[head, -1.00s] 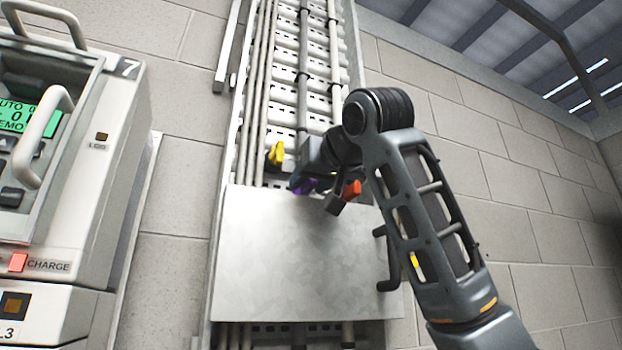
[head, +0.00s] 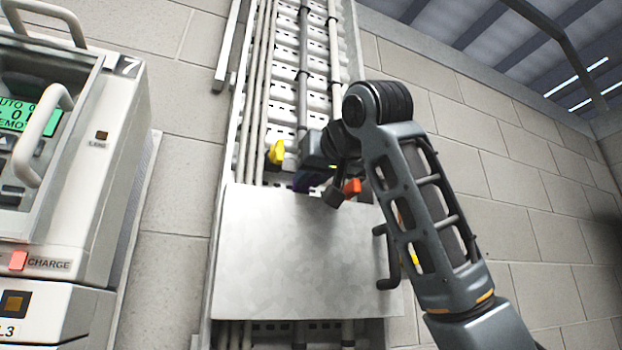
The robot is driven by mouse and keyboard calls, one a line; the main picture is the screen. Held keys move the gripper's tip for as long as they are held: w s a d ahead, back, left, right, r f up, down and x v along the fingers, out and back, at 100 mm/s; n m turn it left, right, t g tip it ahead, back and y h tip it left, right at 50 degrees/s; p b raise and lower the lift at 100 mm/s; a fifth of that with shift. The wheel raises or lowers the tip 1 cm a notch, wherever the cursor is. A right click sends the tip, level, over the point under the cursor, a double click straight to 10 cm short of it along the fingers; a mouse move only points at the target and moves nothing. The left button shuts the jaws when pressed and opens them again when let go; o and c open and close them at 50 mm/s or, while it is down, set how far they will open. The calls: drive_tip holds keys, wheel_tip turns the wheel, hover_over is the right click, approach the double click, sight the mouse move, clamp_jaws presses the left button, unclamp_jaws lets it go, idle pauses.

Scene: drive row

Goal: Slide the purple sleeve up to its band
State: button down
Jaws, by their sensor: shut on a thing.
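The purple sleeve (head: 302,183) shows as a small dark patch just above the top edge of the metal cover plate. Most of it is hidden by my gripper (head: 307,174), which is shut on it. The sleeve appears to sit around a vertical conduit, but the contact is hard to see. Higher on the middle conduit is a dark band (head: 302,74), clear of the gripper. I cannot tell for certain that this band belongs to the sleeve.
A yellow piece (head: 276,152) is left of my gripper, and an orange-red piece (head: 352,187) is right of it. The cover plate (head: 300,250) lies directly below. A grey cabinet (head: 110,170) stands at the left. The conduits above the gripper look clear.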

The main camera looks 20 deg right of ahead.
sight(304, 132)
wheel_tip(304, 132, up, 12)
drive_tip(key=shift+f, duration=0.25)
drive_tip(key=c, duration=1.2)
unclamp_jaws()
drive_tip(key=shift+s, duration=0.1)
drive_tip(key=shift+o, duration=0.6)
drive_tip(key=shift+f, duration=0.1)
drive_tip(key=s+b, duration=0.3)
drive_tip(key=s, duration=0.4)
drive_tip(key=shift+s, duration=0.35)
